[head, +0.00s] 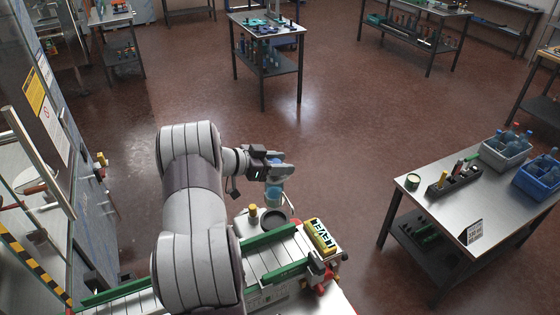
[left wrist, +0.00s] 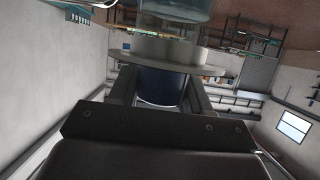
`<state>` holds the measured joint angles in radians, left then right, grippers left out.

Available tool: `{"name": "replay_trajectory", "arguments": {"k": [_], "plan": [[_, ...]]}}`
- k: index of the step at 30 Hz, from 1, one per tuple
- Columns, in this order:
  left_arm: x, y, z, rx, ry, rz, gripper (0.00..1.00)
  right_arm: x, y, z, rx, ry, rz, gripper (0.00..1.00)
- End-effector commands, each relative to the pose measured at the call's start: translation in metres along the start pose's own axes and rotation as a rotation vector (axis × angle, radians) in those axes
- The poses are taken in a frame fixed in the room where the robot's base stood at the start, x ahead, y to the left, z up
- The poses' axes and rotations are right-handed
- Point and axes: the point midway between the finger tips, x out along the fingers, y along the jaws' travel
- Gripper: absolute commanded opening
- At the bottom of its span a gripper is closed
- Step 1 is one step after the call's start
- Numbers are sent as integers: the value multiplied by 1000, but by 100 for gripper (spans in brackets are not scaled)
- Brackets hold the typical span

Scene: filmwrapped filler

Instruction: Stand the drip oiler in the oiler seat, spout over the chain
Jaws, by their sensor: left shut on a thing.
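The drip oiler (head: 274,194) has a clear bluish body and hangs below my left gripper (head: 278,167), above the near end of the bench. My left gripper is shut on it. In the left wrist view, the fingers (left wrist: 158,92) close around a dark blue cylinder of the oiler (left wrist: 160,86), with a pale disc and clear body beyond. A dark round seat (head: 272,219), which looks like the oiler seat, lies just below the oiler, with a gap between. The chain conveyor (head: 272,254) runs beside it between green rails. The spout is too small to make out. My right gripper is out of view.
A yellow labelled block (head: 320,236) sits at the conveyor's right end. A yellow-capped post (head: 252,210) stands left of the seat. The floor between is clear.

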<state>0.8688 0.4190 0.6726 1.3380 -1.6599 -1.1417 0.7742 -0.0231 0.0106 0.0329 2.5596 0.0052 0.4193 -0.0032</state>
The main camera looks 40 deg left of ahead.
Motion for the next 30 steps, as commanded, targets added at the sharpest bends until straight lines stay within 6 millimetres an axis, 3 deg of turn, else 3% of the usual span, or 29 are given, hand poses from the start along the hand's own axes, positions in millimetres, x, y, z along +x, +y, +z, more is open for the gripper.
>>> {"name": "replay_trajectory", "arguments": {"k": [30], "plan": [[29, 0, 73, 1, 2, -1, 0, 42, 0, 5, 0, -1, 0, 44]]}}
